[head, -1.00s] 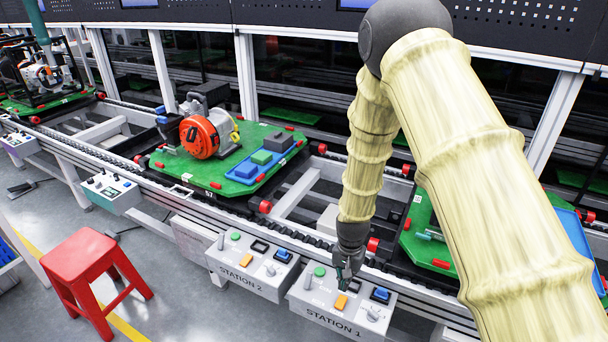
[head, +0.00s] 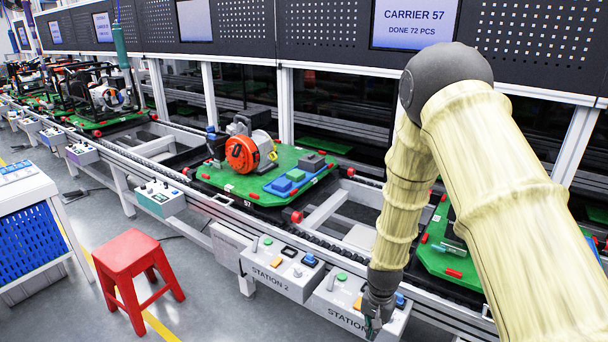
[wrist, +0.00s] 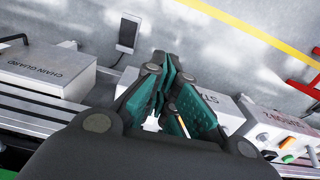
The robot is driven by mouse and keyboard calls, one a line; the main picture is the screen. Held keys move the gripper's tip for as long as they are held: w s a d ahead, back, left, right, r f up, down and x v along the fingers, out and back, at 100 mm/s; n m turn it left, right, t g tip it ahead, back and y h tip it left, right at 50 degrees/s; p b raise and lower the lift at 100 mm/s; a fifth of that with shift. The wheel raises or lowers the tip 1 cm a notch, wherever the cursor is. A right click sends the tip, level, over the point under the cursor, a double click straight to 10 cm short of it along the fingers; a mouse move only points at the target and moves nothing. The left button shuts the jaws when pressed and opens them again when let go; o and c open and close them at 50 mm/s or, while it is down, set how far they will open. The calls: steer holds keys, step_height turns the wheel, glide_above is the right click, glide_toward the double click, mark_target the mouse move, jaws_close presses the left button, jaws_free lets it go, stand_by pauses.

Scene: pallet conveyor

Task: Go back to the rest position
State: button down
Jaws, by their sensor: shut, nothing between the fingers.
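My gripper (head: 373,326) hangs at the end of my sleeved arm, in front of the Station 1 control box (head: 340,308) in the head view. It covers part of that box and its buttons. In the wrist view the teal fingers of my gripper (wrist: 178,112) are closed together with nothing seen between them. The Station 1 box is partly hidden behind the fingers there. Whether the fingertips touch the box cannot be told.
The Station 2 box (head: 284,270) stands left of my gripper. A green pallet (head: 232,181) with an orange-faced machine (head: 243,154) sits on the conveyor behind. A red stool (head: 130,256) and a white table with a blue crate (head: 28,243) stand on the floor at left.

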steer(key=s+d+f+n, duration=0.2)
steer(key=s+f, duration=0.4)
steer(key=s, duration=0.3)
steer(key=s+d+f+n, duration=0.1)
steer(key=s+f, duration=0.5)
steer(key=s, duration=0.4)
steer(key=s+f+n, duration=0.1)
steer(key=s+n, duration=0.2)
steer(key=s, duration=1.2)
steer(key=shift+s+d+f, duration=0.15)
